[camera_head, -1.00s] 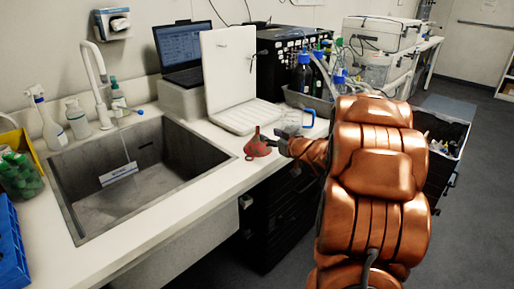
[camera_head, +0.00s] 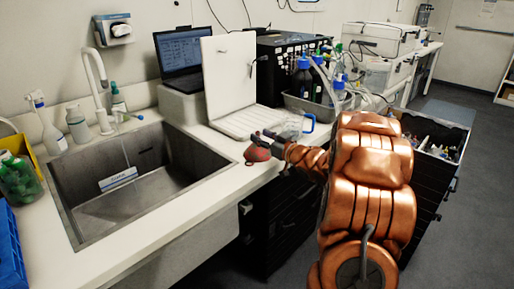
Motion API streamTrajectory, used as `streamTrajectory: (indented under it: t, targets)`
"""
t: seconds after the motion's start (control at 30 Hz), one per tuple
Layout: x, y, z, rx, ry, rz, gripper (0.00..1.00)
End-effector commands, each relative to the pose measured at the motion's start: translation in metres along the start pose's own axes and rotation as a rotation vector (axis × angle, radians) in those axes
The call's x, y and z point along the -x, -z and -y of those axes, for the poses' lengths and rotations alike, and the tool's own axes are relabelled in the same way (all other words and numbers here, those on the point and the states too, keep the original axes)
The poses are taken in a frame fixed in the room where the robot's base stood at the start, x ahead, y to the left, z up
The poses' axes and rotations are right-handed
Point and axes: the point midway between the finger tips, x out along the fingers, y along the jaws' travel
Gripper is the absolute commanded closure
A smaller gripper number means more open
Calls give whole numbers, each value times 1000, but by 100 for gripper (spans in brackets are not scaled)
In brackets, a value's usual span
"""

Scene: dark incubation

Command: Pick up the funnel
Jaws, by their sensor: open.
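The red funnel (camera_head: 257,154) stands on the white counter near its front edge, between the sink and the beaker. Its wide part faces down; its top is hidden behind my gripper. My gripper (camera_head: 259,138) is open at the end of the copper-coloured arm, at the funnel's upper part. From this view I cannot tell whether the fingers are around the funnel or touch it.
A clear beaker with a blue handle (camera_head: 305,123) stands just behind my gripper. A white open case (camera_head: 229,85) stands behind the funnel. The sink (camera_head: 140,178) is to the left. A tray of blue-capped bottles (camera_head: 303,80) is at the back.

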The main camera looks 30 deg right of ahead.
Motion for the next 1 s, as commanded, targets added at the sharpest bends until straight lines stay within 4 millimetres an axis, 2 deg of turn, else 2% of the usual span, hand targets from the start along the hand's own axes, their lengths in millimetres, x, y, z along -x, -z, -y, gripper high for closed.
streamTrajectory:
  t: [0.1,0.2,0.47,0.9,1.0]
  targets:
    - [-14,-1,1,-3,1,1,54]
    - [-20,-1,0,-2,0,3,54]
    - [-22,-2,0,-2,-1,3,54]
    - [-22,-1,0,-1,-2,3,97]
    - [-22,-1,0,-1,-2,2,100]
